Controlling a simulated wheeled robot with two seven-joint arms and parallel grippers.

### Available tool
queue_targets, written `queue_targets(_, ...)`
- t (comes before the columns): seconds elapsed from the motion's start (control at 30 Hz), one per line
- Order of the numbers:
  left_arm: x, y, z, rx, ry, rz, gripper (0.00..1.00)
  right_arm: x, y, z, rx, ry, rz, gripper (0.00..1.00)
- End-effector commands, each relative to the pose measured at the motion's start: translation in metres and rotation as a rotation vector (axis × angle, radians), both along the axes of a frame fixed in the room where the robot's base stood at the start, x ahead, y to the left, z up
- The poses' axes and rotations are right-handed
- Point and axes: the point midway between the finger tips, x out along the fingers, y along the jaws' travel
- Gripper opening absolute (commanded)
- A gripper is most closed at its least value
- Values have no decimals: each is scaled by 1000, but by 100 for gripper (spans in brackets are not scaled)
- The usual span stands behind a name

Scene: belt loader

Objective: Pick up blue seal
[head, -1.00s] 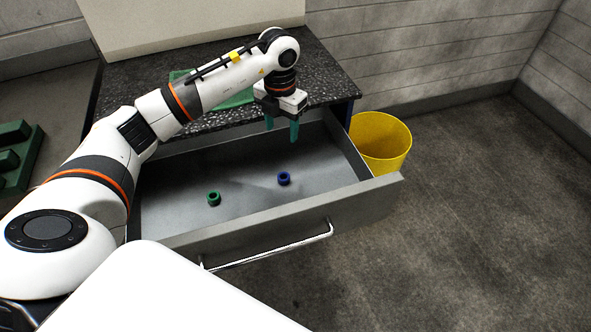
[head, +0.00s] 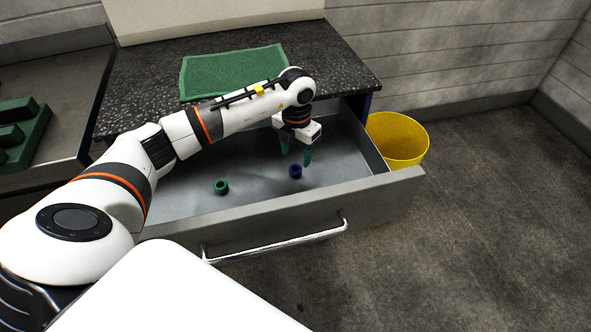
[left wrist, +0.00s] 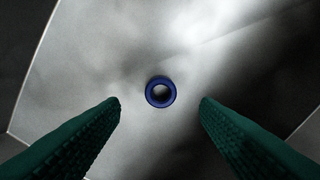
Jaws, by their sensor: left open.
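The blue seal (head: 295,171) is a small ring lying on the floor of the open drawer (head: 300,213). In the left wrist view the blue seal (left wrist: 160,92) is centred between and beyond the two fingertips, with its hole facing me. My left gripper (head: 296,158) is open, fingers pointing down, inside the drawer space just above the seal. Its green fingers (left wrist: 160,108) stand apart with nothing between them. A green seal (head: 221,187) lies on the drawer floor to the left of the blue one. My right gripper is not in view.
The drawer's front wall with its handle (head: 275,243) and its side walls surround the seals. A dark speckled counter (head: 140,85) with a green mat (head: 232,72) stands behind. A yellow bin (head: 398,140) is right of the drawer. Green blocks (head: 20,130) lie at far left.

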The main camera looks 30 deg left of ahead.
Motion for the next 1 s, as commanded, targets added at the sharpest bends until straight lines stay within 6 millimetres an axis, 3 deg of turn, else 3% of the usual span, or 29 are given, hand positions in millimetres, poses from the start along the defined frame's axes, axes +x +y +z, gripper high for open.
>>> queue_targets(0.17, -1, 0, -13, 0, 2, 0, 57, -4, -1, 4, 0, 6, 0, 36)
queue_targets(0.43, -1, 1, -51, -1, 1, -1, 57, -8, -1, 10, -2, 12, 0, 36)
queue_targets(0.73, -1, 1, -57, 1, 0, -1, 57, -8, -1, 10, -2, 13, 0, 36)
queue_targets(1.0, -1, 1, -56, 1, 0, -1, 14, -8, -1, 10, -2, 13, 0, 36)
